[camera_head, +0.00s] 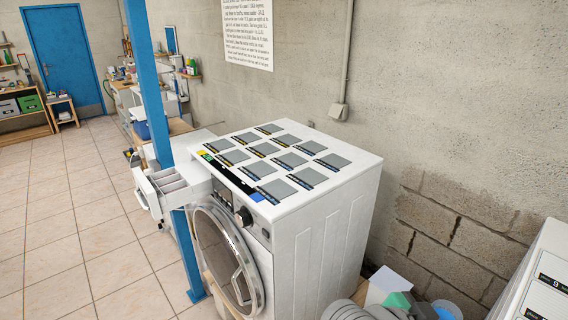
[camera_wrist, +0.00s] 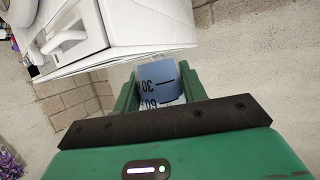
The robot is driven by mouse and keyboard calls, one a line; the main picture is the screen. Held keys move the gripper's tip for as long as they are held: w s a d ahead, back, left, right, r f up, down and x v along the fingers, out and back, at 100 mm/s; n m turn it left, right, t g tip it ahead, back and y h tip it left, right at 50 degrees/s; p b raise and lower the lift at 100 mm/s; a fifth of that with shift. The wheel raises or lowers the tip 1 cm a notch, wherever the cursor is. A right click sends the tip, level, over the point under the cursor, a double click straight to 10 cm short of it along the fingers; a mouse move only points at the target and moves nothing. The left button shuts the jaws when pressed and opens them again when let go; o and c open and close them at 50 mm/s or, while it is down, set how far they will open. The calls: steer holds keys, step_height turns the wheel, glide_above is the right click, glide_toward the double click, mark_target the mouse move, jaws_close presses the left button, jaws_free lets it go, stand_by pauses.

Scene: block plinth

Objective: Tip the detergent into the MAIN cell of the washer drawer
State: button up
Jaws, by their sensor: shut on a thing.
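The white washer (camera_head: 318,220) stands in the middle of the head view with its drawer (camera_head: 166,186) pulled out at the upper left front. The drawer is open at the top and split by dividers into cells; I cannot read which is MAIN. My green gripper (camera_wrist: 158,84) is shut on a blue measuring cup (camera_wrist: 160,78) marked 30 and 60 in the wrist view. In the head view my arm is low at the bottom right, away from the drawer, and the cup cannot be made out clearly.
A blue post (camera_head: 150,90) rises close beside the drawer. Flat grey panels with labels cover the washer top (camera_head: 327,196). A white surface with numbered labels (camera_head: 545,280) stands at the far right. A block wall runs behind the washer; tiled floor (camera_head: 60,240) lies open at left.

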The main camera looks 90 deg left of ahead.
steer(key=d+f+m+h, duration=0.1)
steer(key=d+f, duration=0.7)
steer(key=d, duration=0.4)
steer(key=d+f+m+h, duration=0.1)
steer(key=d+f, duration=0.6)
steer(key=d, duration=0.5)
steer(key=d+f+m+h, duration=0.1)
steer(key=d+f+h, duration=0.1)
steer(key=d+f, duration=0.6)
steer(key=d, duration=0.4)
steer(key=shift+s+d+f, duration=0.15)
steer(key=shift+d+f, duration=0.1)
steer(key=shift+f, duration=0.1)
steer(key=shift+t, duration=0.3)
